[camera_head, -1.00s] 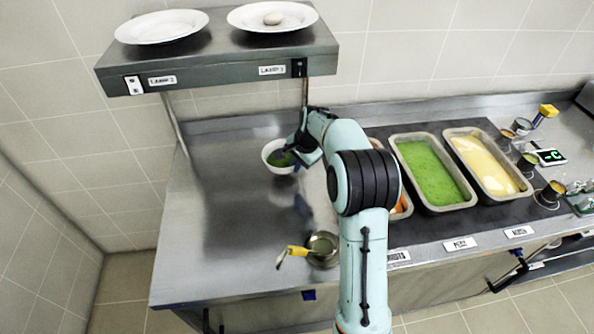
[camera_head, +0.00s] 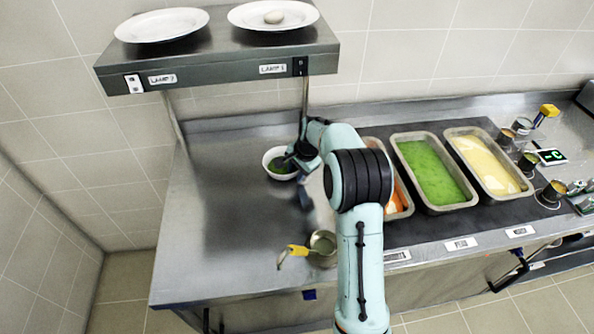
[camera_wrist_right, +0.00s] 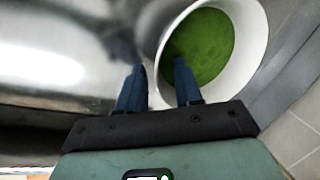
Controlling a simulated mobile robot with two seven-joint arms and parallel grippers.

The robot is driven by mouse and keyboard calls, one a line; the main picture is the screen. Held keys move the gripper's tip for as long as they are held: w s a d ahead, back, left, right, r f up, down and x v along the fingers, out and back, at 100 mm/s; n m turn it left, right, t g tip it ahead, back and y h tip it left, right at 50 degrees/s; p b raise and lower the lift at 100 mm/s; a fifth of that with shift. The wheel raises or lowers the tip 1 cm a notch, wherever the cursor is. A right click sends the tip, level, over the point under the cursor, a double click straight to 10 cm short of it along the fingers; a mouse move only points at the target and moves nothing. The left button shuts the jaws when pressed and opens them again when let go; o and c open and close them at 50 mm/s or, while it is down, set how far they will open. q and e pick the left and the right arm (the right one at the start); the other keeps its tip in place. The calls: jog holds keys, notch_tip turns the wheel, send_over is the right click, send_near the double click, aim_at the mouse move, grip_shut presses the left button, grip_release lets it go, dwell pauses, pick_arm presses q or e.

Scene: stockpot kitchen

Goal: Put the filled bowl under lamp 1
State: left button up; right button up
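The white bowl (camera_head: 279,169) with green filling is at the back of the steel counter, below the right-hand end of the lamp shelf, near the Lamp 1 label (camera_head: 272,69). My right gripper (camera_head: 293,162) is at its right side. In the right wrist view, the bowl (camera_wrist_right: 250,62) has its rim between the two fingers (camera_wrist_right: 160,75), one inside over the green filling and one outside. The bowl is level, at or just above the counter; any small gap is unclear. My left gripper is not in view.
The lamp shelf (camera_head: 220,62) overhangs the counter, with two white plates (camera_head: 162,26) on top. A metal pot with a yellow-handled ladle (camera_head: 297,251) stands near the front. Food trays (camera_head: 434,172) are to the right. The counter's left part (camera_head: 215,230) is clear.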

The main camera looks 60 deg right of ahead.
jog(key=v, duration=1.2)
jog(key=shift+p, duration=0.45)
jog(key=shift+s, duration=0.15)
